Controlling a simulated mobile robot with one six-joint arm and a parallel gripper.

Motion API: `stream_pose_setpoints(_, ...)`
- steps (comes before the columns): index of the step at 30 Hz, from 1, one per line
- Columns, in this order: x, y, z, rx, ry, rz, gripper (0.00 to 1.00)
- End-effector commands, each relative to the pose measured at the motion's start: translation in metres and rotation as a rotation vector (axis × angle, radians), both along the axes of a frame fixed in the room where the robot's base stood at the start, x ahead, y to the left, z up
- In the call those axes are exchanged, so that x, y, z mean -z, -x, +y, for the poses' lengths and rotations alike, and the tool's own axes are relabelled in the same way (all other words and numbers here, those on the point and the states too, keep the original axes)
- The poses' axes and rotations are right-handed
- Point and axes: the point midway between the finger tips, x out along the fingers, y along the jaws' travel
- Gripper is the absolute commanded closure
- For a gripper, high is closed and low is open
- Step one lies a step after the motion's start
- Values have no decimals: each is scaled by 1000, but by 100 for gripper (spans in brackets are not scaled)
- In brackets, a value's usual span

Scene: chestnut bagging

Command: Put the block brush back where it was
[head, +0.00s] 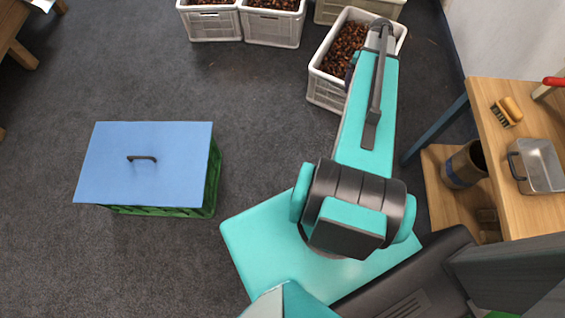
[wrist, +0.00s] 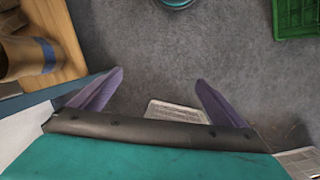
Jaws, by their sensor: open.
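The block brush (head: 512,106) has a tan wooden block and dark bristles. In the head view it lies on the wooden table (head: 497,91) at the right, near the table's upper left part, with its bristles toward the left. My gripper (wrist: 158,77) shows in the wrist view with its two purple fingers spread wide and nothing between them. It is over the floor, apart from the brush. In the head view my arm reaches up the picture toward the crates, and the fingers cannot be made out. The brush is not visible in the wrist view.
A metal pan (head: 540,165) lies on the table below the brush; a red-handled tool (head: 553,82) is at its right edge. A brown bucket (head: 465,166) stands on the lower shelf. White chestnut crates (head: 272,27) stand at the back. A blue-lidded green crate (head: 150,165) stands left, with open floor around it.

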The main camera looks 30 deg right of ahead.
Motion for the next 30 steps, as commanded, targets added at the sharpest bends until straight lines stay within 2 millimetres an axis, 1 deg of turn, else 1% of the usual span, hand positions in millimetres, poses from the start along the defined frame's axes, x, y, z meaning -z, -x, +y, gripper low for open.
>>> stream_pose_setpoints(1, 11, -5, 22, -38, -14, 7, 5)
stream_pose_setpoints(3, 24, -11, 47, -83, -28, 15, 5)
stream_pose_setpoints(8, 52, -18, 104, -187, -62, 36, 5)
stream_pose_setpoints(9, 59, -18, 118, -213, -69, 41, 5)
stream_pose_setpoints(14, 85, -15, 173, -315, -101, 65, 5)
stream_pose_setpoints(18, 105, -6, 220, -402, -128, 89, 5)
stream_pose_setpoints(23, 125, 10, 269, -504, -155, 117, 5)
stream_pose_setpoints(24, 130, 16, 281, -528, -162, 125, 5)
stream_pose_setpoints(26, 137, 24, 298, -564, -171, 136, 5)
stream_pose_setpoints(30, 152, 48, 334, -651, -194, 166, 5)
